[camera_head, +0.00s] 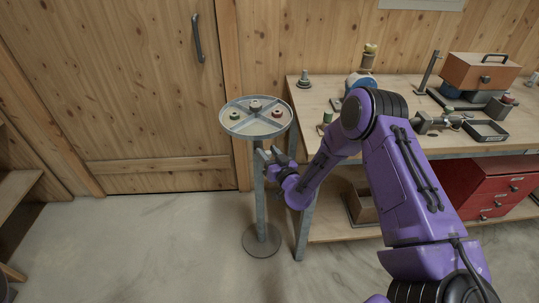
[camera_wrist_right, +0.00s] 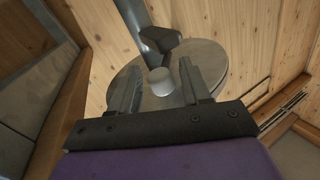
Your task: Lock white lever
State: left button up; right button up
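A round metal tray (camera_head: 231,127) stands on a thin grey pole (camera_head: 260,195). My right gripper (camera_head: 268,155) is beside the upper pole, just below the tray. In the right wrist view, its two fingers (camera_wrist_right: 160,85) are apart, with a short white cylindrical end, apparently the white lever (camera_wrist_right: 161,82), showing between them. Gaps show on both sides of it, but I cannot tell its depth against the fingertips. A dark clamp-like piece (camera_wrist_right: 160,40) sits beside the pole (camera_wrist_right: 132,22), in front of a round grey disc (camera_wrist_right: 207,58). The lever cannot be made out in the head view. My left gripper is out of view.
The tray is divided and holds small coloured knobs. A workbench (camera_head: 315,100) with tools and an orange box (camera_head: 478,73) stands close to the right. A red drawer cabinet (camera_head: 495,188) is below it. A wooden door (camera_head: 110,90) is behind; the floor at left is clear.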

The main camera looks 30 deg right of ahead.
jog(key=s+b, duration=0.2)
jog(key=s, duration=0.8)
jog(key=shift+s+a, duration=0.2)
jog(key=shift+s, duration=0.1)
